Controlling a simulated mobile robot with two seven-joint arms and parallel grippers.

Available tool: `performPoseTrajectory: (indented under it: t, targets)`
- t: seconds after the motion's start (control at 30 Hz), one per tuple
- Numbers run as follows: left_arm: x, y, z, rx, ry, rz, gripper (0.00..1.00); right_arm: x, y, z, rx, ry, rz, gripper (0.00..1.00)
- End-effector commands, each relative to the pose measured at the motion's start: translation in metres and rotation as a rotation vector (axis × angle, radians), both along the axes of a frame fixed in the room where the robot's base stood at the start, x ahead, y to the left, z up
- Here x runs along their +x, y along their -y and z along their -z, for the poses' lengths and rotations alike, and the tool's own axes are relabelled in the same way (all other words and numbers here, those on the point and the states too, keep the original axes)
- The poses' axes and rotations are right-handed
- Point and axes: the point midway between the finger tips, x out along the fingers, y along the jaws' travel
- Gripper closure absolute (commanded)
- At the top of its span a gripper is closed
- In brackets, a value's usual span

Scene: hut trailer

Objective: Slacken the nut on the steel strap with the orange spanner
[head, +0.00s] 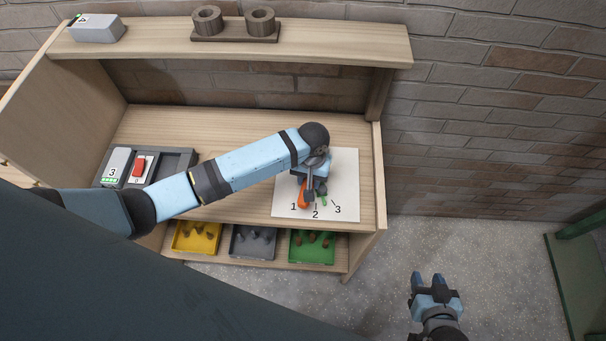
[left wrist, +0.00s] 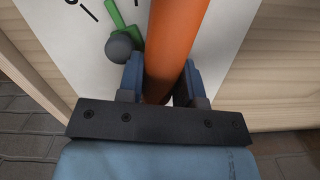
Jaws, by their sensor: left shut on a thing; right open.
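The orange spanner (head: 303,194) shows over the white board (head: 345,170) on the bench. My left gripper (head: 311,184) is shut on it above the board. In the left wrist view the orange handle (left wrist: 176,45) runs between the two fingers of my left gripper (left wrist: 164,82). A green pointer (head: 323,201) is just right of the spanner near marks 1, 2 and 3; it also shows in the left wrist view (left wrist: 120,24), beside a dark grey ball (left wrist: 121,47). The nut and steel strap are hidden or cannot be made out. My right gripper (head: 427,281) is open and empty over the floor.
A dark tray (head: 181,158) with a red-topped block (head: 139,168) and a white block marked 3 (head: 118,163) is at the bench's left. Yellow (head: 183,246), grey (head: 240,249) and green (head: 301,258) bins sit below. A shelf (head: 340,40) overhangs the back.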

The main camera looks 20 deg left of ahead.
Motion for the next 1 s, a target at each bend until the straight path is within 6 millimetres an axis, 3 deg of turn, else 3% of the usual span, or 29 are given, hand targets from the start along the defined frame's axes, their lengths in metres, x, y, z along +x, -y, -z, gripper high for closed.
performPoseTrajectory:
  t: [0.73, 1.0]
  targets:
    - [0.001, -0.008, -0.002, -0.001, 0.004, 0.063, 1.0, -0.002, 0.0, 0.003, -0.002, -0.007, -0.002, 0.57]
    - [0.001, -0.007, -0.019, -0.002, 0.004, 0.064, 1.0, -0.001, 0.0, 0.001, 0.0, -0.003, -0.001, 0.57]
